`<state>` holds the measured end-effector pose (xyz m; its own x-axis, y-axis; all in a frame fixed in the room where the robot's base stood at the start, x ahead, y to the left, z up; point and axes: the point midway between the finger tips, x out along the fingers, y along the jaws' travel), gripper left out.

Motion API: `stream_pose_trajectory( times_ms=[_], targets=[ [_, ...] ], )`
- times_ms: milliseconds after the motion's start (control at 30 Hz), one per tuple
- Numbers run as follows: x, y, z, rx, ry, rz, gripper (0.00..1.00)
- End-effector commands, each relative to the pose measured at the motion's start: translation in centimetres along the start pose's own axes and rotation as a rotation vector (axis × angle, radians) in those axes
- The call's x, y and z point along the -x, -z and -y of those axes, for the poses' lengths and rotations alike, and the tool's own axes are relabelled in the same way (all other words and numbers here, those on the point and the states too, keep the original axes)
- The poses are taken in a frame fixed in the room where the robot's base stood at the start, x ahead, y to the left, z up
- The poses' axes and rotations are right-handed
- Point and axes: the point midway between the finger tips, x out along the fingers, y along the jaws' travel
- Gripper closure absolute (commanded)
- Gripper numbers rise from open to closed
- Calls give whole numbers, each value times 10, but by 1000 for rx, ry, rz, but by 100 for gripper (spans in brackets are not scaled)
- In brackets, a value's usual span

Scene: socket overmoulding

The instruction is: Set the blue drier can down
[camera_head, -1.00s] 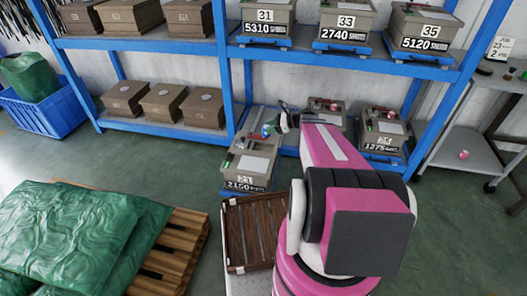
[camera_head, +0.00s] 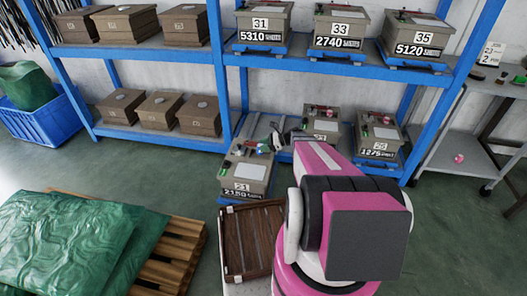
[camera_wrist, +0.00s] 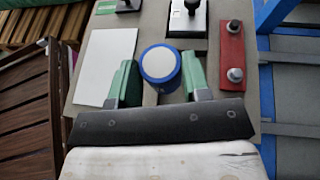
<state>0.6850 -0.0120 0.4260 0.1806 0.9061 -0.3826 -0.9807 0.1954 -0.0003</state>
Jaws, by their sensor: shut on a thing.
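The blue drier can (camera_wrist: 160,65) has a pale round top and shows between the green fingers of my gripper (camera_wrist: 160,85) in the wrist view. My gripper is shut on it. In the head view my gripper (camera_head: 268,147) is over the grey-brown box marked 21 (camera_head: 245,174), and only a small blue part of the can shows. The box lid (camera_wrist: 85,115) lies below the can in the wrist view. I cannot tell whether the can touches the lid.
The lid carries a white plate (camera_wrist: 107,65), a black-handled part (camera_wrist: 186,18) and a red strip with two bolts (camera_wrist: 231,55). A brown slatted crate (camera_head: 248,240) stands in front of the box. Blue shelving (camera_head: 228,90) with more boxes is behind. Green sacks (camera_head: 70,245) lie on a pallet at left.

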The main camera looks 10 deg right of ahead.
Motion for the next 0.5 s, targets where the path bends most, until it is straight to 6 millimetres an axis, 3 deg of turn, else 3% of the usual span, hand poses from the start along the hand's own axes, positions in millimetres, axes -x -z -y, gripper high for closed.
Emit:
stream_pose_trajectory(
  times_ms=[33, 133, 267, 500],
  targets=[
    [-4, 7, 13, 0, 0, 0, 80],
    [-7, 12, 22, 0, 0, 0, 80],
    [-10, 17, 24, -1, 0, 0, 80],
    [-21, 45, 24, -2, -1, 1, 80]
  ],
)
